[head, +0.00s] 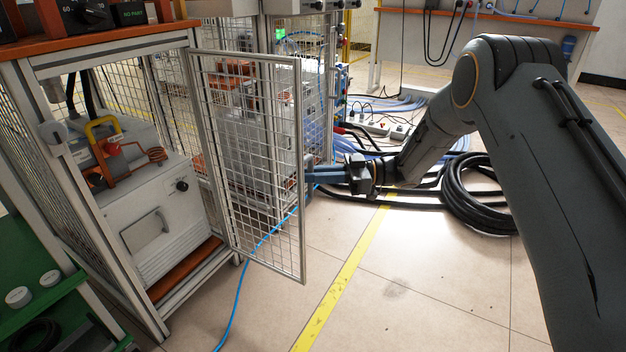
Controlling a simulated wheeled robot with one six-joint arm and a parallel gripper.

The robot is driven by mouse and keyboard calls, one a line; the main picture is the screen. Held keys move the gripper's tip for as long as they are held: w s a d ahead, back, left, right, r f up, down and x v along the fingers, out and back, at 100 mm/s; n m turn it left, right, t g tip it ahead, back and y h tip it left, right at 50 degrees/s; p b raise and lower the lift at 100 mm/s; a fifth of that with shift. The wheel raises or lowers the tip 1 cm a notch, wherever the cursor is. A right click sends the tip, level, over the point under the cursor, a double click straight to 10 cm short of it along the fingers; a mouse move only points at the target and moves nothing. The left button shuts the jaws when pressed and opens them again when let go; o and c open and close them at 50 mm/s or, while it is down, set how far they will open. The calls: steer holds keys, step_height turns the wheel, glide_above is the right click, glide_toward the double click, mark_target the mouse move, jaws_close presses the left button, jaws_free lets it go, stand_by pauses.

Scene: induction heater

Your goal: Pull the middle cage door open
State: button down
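The wire-mesh cage door (252,165) stands swung out from the metal cage frame, its left edge by the post and its free edge to the right. The cage opening (125,170) to its left is uncovered. My gripper (316,177) reaches in from the right, its tip at the door's free edge about mid-height. The fingers are small and partly hidden there, so I cannot tell whether they grip the door edge or only touch it.
A white heater unit (160,228) with a yellow handle sits inside the cage. A coiled black hose (481,193) and several cables lie on the floor at right. A blue cable (238,290) runs under the door. Tiled floor in front of the door is mostly clear. A green shelf (40,320) stands lower left.

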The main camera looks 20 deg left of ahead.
stand_by(0.3)
steer(key=c, duration=1.8)
jaws_free()
steer(key=shift+o, duration=0.2)
steer(key=shift+d, duration=0.1)
steer(key=p+v, duration=0.2)
steer(key=v, duration=0.5)
steer(key=shift+w+d, duration=0.2)
steer(key=shift+d, duration=0.1)
